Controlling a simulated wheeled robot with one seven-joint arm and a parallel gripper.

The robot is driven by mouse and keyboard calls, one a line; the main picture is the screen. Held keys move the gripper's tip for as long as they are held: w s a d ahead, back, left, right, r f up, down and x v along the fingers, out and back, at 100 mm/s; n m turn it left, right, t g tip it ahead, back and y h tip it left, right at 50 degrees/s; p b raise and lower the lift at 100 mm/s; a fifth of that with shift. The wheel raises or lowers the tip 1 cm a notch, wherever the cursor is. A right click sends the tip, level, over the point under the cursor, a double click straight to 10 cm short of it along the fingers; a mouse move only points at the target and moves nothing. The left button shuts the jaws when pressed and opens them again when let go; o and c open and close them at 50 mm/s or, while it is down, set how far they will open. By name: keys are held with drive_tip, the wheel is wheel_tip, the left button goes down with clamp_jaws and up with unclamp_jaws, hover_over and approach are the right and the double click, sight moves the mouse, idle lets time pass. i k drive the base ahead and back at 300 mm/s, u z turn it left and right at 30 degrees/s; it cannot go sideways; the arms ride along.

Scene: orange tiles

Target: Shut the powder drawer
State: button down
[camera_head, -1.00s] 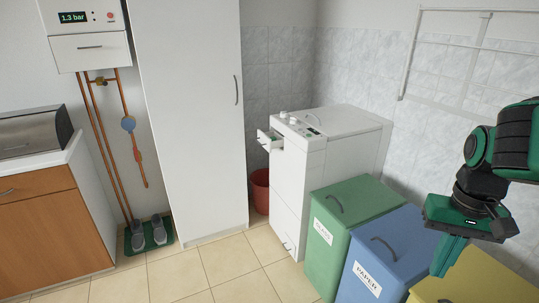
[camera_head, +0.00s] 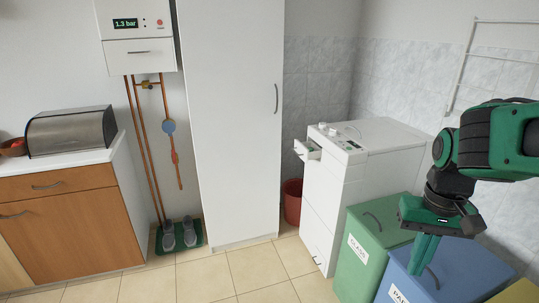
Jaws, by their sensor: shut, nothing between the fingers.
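The powder drawer (camera_head: 307,151) is a small white drawer at the top left of the white washing machine (camera_head: 356,181). My gripper (camera_head: 424,262) is at the right of the view, pointing down over the blue bin. Its fingers are shut and hold nothing. It is well to the right of the drawer and apart from it.
A tall white cabinet (camera_head: 230,130) and a red bucket (camera_head: 292,203) are left of the machine. The tiled floor (camera_head: 205,280) in front is clear.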

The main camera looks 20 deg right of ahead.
sight(301, 149)
drive_tip(key=i, duration=1.4)
drive_tip(key=z, duration=0.5)
